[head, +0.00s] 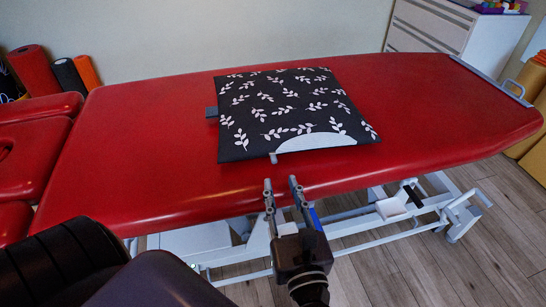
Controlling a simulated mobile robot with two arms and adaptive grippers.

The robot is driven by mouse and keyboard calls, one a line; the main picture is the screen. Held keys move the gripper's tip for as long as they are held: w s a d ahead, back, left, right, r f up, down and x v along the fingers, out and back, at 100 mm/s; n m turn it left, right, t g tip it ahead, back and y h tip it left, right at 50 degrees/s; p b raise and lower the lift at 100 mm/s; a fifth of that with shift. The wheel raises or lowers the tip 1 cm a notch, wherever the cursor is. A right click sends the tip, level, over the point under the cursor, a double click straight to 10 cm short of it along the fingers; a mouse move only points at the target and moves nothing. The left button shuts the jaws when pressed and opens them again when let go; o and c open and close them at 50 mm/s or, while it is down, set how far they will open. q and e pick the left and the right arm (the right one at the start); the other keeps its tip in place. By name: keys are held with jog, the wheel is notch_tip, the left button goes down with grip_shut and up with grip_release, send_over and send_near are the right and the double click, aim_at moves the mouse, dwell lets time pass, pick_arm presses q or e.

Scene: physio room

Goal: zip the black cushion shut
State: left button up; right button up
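The black cushion (270,105) with a pale leaf pattern lies flat on the red treatment table. A pale, curved gap (318,142) shows along its front edge, so the zip stands open there. A small grey pull tab (273,158) sticks out at the left end of this gap. Another grey tab (211,112) sticks out from the cushion's left edge.
The red treatment table (150,130) has free surface on both sides of the cushion. Its white frame (390,210) stands below. Rolled mats (35,70) stand at the back left, and a white cabinet (430,28) at the back right.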

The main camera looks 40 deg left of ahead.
aim_at(275, 162)
pick_arm(q)
jog(key=b+x, duration=0.1)
jog(key=x, duration=0.5)
jog(key=shift+w+a, duration=0.3)
pick_arm(e)
jog(key=shift+v, duration=1.35)
pick_arm(q)
jog(key=shift+c, duration=0.3)
pick_arm(e)
jog(key=shift+s+d, duration=0.1)
jog(key=shift+d, duration=0.1)
pick_arm(q)
grip_shut()
